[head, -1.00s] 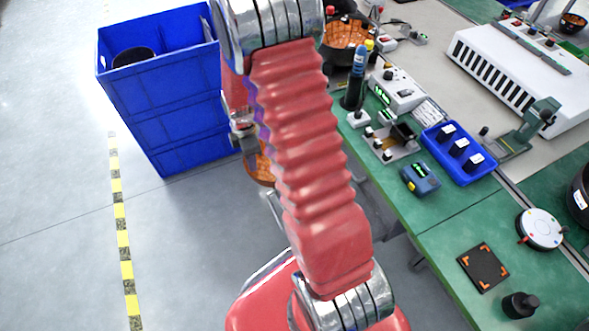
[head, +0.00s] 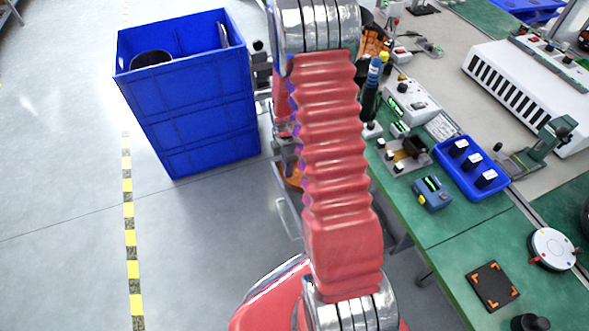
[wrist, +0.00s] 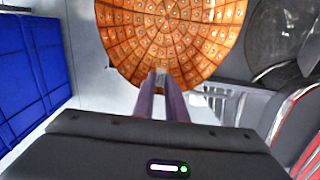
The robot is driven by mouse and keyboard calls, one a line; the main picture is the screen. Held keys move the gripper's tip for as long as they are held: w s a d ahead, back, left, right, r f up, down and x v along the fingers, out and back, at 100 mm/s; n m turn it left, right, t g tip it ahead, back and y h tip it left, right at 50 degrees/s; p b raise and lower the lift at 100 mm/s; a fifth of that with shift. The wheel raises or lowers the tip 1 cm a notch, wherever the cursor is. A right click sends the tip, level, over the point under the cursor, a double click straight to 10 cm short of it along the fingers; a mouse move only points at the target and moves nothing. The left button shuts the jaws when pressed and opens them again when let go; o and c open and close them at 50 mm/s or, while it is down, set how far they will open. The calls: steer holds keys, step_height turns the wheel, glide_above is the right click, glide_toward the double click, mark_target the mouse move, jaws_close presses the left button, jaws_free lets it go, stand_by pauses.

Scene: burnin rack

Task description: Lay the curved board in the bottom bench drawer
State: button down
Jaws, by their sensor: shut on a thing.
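The curved board (wrist: 172,38) is an orange dish-like piece with a grid of small pale parts. In the wrist view it fills the top middle, and my gripper (wrist: 163,82) is shut on its near rim with purple fingers. In the head view only a sliver of the board (head: 292,178) shows beside my red arm, off the left side of the bench, above the floor. My arm hides most of my gripper there. I cannot make out the bottom bench drawer clearly.
Blue stacked crates (head: 205,110) stand on the floor left of my arm; their side (wrist: 25,60) shows in the wrist view. The green bench (head: 445,225) at right holds a blue tray (head: 470,168), a meter (head: 432,193) and a white slotted unit (head: 520,85).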

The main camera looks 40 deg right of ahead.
steer(key=d+f, duration=0.2)
steer(key=shift+s+d+f, duration=0.1)
steer(key=shift+s+d, duration=0.25)
steer(key=shift+s, duration=0.05)
steer(key=c, duration=1.8)
jaws_free()
step_height(320, 180, up, 12)
